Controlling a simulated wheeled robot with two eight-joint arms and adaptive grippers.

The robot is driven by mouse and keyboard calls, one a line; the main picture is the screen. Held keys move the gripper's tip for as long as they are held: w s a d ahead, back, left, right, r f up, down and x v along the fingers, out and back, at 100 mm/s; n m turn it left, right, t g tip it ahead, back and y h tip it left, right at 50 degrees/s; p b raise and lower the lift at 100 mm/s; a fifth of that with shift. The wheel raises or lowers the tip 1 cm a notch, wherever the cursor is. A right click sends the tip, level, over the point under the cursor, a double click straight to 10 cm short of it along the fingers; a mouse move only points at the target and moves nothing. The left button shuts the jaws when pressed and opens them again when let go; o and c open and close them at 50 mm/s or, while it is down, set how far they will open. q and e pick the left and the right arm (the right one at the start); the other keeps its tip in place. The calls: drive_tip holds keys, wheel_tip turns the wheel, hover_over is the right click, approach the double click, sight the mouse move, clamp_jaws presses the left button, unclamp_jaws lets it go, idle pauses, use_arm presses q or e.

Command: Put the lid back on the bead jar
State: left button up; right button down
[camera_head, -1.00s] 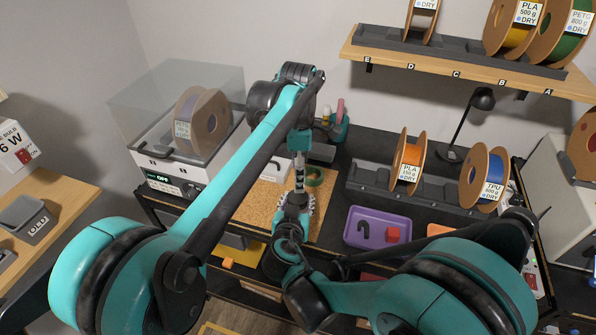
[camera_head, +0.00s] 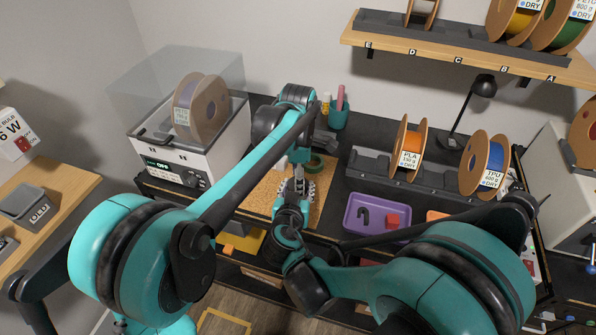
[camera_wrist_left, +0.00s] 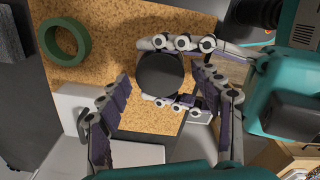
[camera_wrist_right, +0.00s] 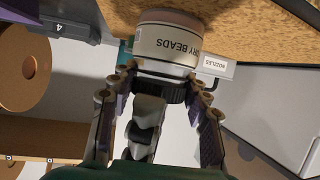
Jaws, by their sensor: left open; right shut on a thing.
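The bead jar (camera_wrist_right: 166,55) stands on the cork mat (camera_wrist_left: 110,30); its white body with the DRY BEADS label looks upside down in the right wrist view. In the head view my arms hide the jar.
A green tape roll (camera_wrist_left: 66,42) lies on the mat beside the jar. A purple tray (camera_head: 376,217) with a red block stands to the right. A filament dryer (camera_head: 180,150) stands at the left, spool holders (camera_head: 350,175) behind. My two grippers are very close together.

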use_arm(q)
drive_tip(key=shift+f, duration=0.15)
drive_tip(key=c, duration=1.2)
drive_tip(key=m, duration=0.6)
drive_tip(key=o, duration=1.3)
